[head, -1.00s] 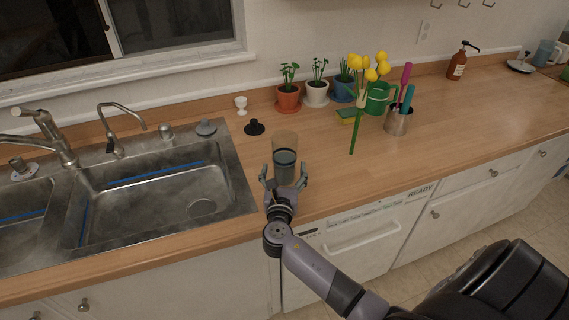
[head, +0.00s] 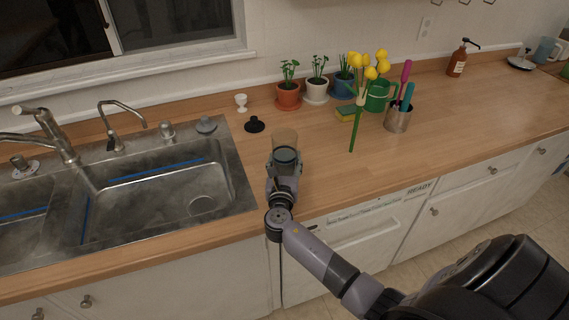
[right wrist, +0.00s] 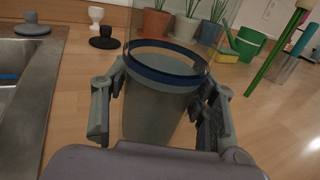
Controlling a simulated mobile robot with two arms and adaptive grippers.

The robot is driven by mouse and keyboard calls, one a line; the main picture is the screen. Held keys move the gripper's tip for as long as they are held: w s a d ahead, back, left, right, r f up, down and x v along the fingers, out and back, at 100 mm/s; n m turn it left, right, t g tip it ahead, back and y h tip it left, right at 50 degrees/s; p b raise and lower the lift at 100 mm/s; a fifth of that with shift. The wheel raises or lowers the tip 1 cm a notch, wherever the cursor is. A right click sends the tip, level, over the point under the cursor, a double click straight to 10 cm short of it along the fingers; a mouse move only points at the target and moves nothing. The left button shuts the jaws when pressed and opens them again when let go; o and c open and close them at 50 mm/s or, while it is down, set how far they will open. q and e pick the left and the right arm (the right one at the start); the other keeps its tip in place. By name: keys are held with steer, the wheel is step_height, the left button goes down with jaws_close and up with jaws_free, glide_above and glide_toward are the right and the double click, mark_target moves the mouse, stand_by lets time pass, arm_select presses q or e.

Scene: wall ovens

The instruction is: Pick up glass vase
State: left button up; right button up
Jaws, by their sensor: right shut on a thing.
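The glass vase (head: 285,140) is a clear, tinted cylinder with a dark blue band, standing upright at the counter's front, right of the sink. In the right wrist view the vase (right wrist: 155,112) sits between the two fingers, its open rim toward the far side. My right gripper (head: 285,165) is shut on the vase from the front, one finger on each side. It also shows in the right wrist view (right wrist: 156,112). The vase's lower part is hidden behind the gripper in the head view. My left gripper is not in view.
The steel sink (head: 232,175) lies left of the vase. A black stopper (head: 254,125) and a white egg cup (head: 241,102) stand behind it. Yellow tulips (head: 357,120), a sponge (head: 345,114), potted plants and a utensil cup (head: 398,120) are to the right.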

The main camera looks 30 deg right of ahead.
steer(key=c, duration=0.9)
steer(key=shift+r, duration=0.1)
steer(key=shift+c, duration=0.4)
steer(key=shift+r, duration=0.1)
